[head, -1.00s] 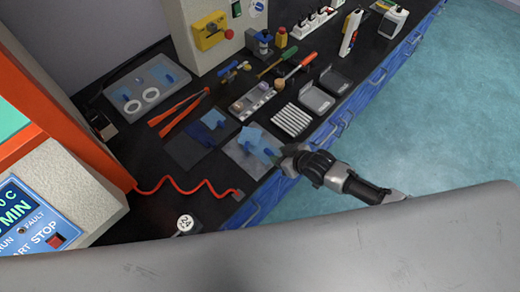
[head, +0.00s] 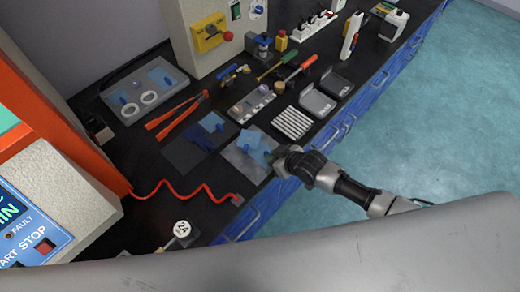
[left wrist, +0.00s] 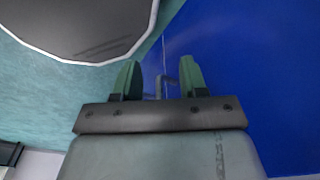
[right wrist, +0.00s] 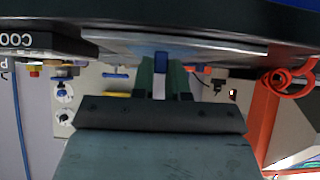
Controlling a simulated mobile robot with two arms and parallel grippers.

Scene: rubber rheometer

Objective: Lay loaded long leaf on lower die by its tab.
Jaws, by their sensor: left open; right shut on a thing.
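My right gripper (head: 276,156) is at the front edge of the black counter, beside a grey sheet (head: 237,163) with a light blue square piece (head: 249,141) over it. In the right wrist view its fingers (right wrist: 160,75) are shut on a small blue tab (right wrist: 161,62) below a thin plate (right wrist: 110,42) seen edge-on. Whether the plate is clear of the counter is hard to tell. My left gripper (left wrist: 157,80) is open and empty, facing a blue cabinet front; it is outside the head view. I cannot make out the lower die.
A dark sheet (head: 180,157) with blue pieces lies left of the grey sheet. A red cable (head: 165,190) crosses toward the orange-framed machine (head: 65,130).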

